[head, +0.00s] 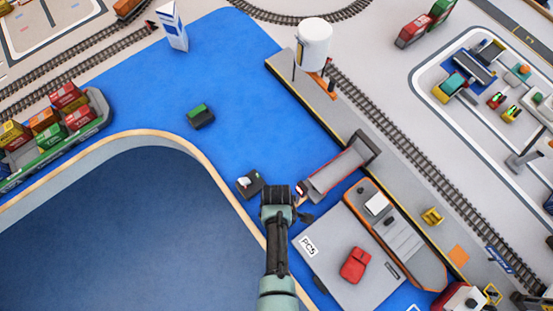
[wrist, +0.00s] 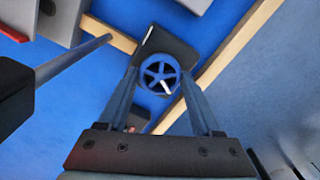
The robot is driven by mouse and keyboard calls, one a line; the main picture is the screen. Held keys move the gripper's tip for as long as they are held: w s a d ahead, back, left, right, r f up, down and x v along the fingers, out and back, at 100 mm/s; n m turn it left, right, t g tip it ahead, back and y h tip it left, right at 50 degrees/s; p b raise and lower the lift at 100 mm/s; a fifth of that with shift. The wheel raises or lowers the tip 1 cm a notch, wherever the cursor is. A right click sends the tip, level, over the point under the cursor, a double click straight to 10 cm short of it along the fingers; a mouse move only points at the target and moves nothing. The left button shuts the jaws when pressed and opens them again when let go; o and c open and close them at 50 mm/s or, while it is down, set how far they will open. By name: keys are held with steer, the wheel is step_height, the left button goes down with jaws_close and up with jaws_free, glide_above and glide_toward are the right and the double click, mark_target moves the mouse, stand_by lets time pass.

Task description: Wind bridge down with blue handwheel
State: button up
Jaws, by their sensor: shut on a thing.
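The blue handwheel (wrist: 149,72) is a small spoked wheel with a pale grip in the wrist view. It sits at a dark block (wrist: 167,43). The two fingers of my gripper (wrist: 160,76) are on either side of the wheel and shut on it. In the head view my gripper (head: 279,194) is low over the blue water, and its own bulk hides the wheel. A grey bridge-like ramp (head: 338,173) with a dark far end lies just right of my gripper. I cannot tell its exact tilt.
A grey deck (head: 322,262) marked PC5 carries a red vehicle (head: 355,264) right of my arm. A dark block (head: 249,184) with a pale top is close on the left. A wooden-edged wall (head: 222,176) runs past my gripper. Open blue water (head: 225,75) is beyond.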

steer(key=n, duration=0.5)
steer(key=shift+n, duration=0.4)
stand_by(0.4)
steer(key=o, duration=1.4)
steer(key=shift+c, duration=0.2)
step_height(320, 180, up, 13)
